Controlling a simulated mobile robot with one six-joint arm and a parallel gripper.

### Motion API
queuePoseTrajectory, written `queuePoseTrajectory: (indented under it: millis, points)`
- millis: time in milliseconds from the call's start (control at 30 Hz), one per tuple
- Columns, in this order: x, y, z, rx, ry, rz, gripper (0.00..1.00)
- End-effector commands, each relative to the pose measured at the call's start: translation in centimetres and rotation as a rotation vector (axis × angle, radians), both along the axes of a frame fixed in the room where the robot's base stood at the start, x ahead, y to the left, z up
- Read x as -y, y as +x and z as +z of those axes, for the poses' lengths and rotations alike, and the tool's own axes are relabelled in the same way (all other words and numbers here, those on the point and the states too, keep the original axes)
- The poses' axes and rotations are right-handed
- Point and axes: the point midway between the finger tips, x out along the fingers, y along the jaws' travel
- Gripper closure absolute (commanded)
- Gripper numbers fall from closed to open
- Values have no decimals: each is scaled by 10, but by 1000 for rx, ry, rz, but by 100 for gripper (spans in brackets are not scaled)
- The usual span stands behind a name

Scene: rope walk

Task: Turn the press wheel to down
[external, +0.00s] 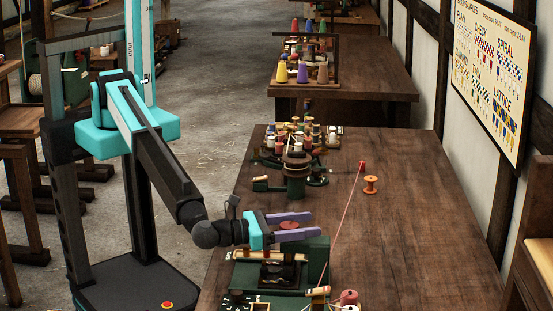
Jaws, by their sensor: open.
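My gripper (309,226) has two purple fingers, spread apart, and points right over the near part of the long table. A flat reddish disc (289,225), which looks like the press wheel, shows between the fingers. The fingers lie on either side of it, and I cannot tell whether they touch it. The disc sits above a dark green machine (316,250), which looks like the press. A dark part (280,273) shows low in its front. The wheel's turn position and its mounting are not clear from here.
A round wooden and green device (296,182) stands farther back, with many small spools (304,139) behind it. A taut pink cord (342,225) slants up to a red peg (362,166). An orange spool (370,184) stands beside the peg. The table's right side is clear.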

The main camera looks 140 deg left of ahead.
Motion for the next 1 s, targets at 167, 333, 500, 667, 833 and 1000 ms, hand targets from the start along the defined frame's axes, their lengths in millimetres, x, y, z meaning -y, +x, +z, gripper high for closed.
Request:
queuePoseTrajectory:
  millis: [167,333,500,667,833,1000]
  points:
    - [-2,1,0,0,0,-1,43]
    - [-2,1,0,0,0,-1,45]
    - [-2,1,0,0,0,0,73]
    - [-2,1,0,0,0,-1,84]
    - [-2,1,0,0,0,-13,84]
    - [-1,1,-1,0,1,-48,84]
